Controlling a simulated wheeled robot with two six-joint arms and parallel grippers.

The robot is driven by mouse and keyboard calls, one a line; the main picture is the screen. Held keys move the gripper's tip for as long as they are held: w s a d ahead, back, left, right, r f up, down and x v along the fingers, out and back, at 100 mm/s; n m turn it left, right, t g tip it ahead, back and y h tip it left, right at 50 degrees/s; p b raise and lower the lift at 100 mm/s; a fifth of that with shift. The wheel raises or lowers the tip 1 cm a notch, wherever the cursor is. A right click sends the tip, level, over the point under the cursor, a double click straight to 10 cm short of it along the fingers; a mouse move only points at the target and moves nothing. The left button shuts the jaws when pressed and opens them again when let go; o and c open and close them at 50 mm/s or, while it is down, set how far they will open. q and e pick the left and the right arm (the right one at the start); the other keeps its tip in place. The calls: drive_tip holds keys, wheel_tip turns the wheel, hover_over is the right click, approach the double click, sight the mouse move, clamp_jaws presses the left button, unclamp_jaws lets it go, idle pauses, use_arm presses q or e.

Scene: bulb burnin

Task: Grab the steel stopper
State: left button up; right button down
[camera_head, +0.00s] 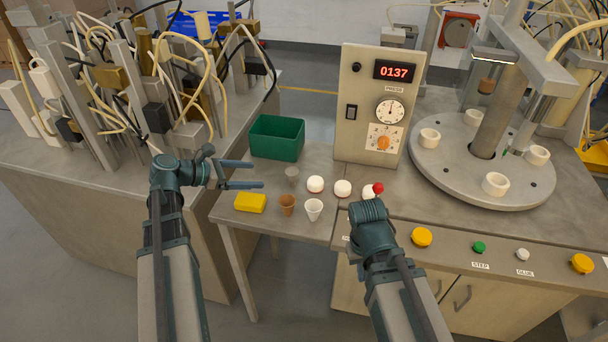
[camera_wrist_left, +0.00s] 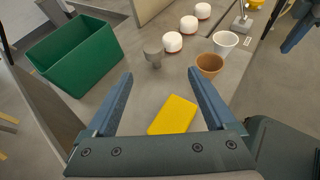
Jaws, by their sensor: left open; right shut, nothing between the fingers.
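The steel stopper (camera_head: 292,175) is a small grey tapered piece standing on the small table, between the green bin and the row of white domes. In the left wrist view the stopper (camera_wrist_left: 153,56) stands upright, ahead of and between my fingertips but beyond them. My left gripper (camera_head: 257,174) is open and empty, to the left of the stopper and apart from it; its two fingers also show in the left wrist view (camera_wrist_left: 160,80). My right gripper (camera_wrist_left: 299,28) shows only in part at the upper right of that view; it is shut and away from the stopper.
A green bin (camera_head: 277,138) stands behind the stopper. A yellow block (camera_head: 250,203), brown cup (camera_head: 287,205) and white cup (camera_head: 314,210) stand in front. White domes (camera_head: 315,184) are to the right, before the control box (camera_head: 352,103). A red knob (camera_head: 378,188) is near the right arm.

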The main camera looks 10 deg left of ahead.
use_arm(q)
drive_tip(key=shift+w+a+r+n+t, duration=0.4)
drive_tip(key=shift+w+a+n, duration=0.1)
drive_tip(key=shift+n, duration=0.1)
drive_tip(key=b, duration=0.3)
approach(289, 172)
drive_tip(key=x, duration=0.3)
drive_tip(key=shift+w+r, duration=0.2)
drive_tip(key=shift+w, duration=0.15)
drive_tip(key=shift+w+d+f, duration=0.1)
drive_tip(key=shift+w+d, duration=0.2)
drive_tip(key=shift+d, duration=0.1)
drive_tip(key=b+x, duration=0.2)
drive_tip(key=x, duration=0.1)
drive_tip(key=b+x, duration=0.1)
drive_tip(key=shift+d+f, duration=0.3)
drive_tip(key=shift+f, duration=0.3)
drive_tip(key=shift+w+d, duration=0.1)
drive_tip(key=shift+d, duration=0.05)
clamp_jaws()
